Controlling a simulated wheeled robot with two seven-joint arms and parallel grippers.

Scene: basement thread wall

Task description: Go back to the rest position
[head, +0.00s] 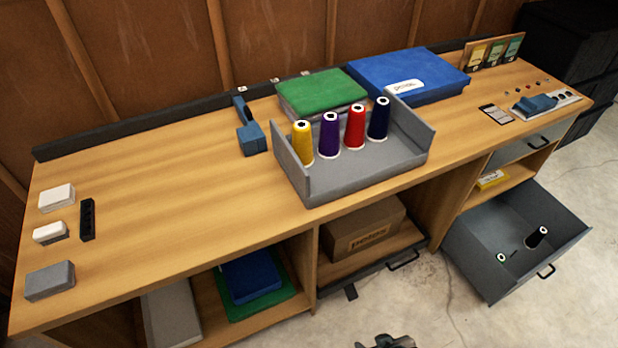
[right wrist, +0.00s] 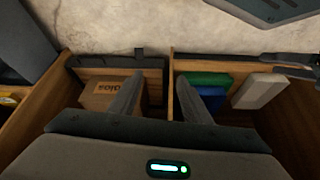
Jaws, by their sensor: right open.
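My right gripper (head: 392,341) shows only in part at the bottom edge of the head view, in front of the workbench (head: 180,235) and above the floor. In the right wrist view its two fingers (right wrist: 160,100) stand apart with nothing between them. The lower shelves show beyond them. My left gripper is in neither view. A grey tray (head: 375,170) on the bench holds yellow (head: 302,145), purple (head: 329,137), red (head: 355,128) and dark blue (head: 378,120) thread cones, all upright.
An open drawer (head: 475,262) sticks out at the right with dark spools (head: 537,237) inside. A cardboard box (head: 362,228) sits on a lower shelf. Green (head: 322,92) and blue (head: 408,75) boxes stand behind the tray. The floor (head: 430,310) between bench and drawer is mostly clear.

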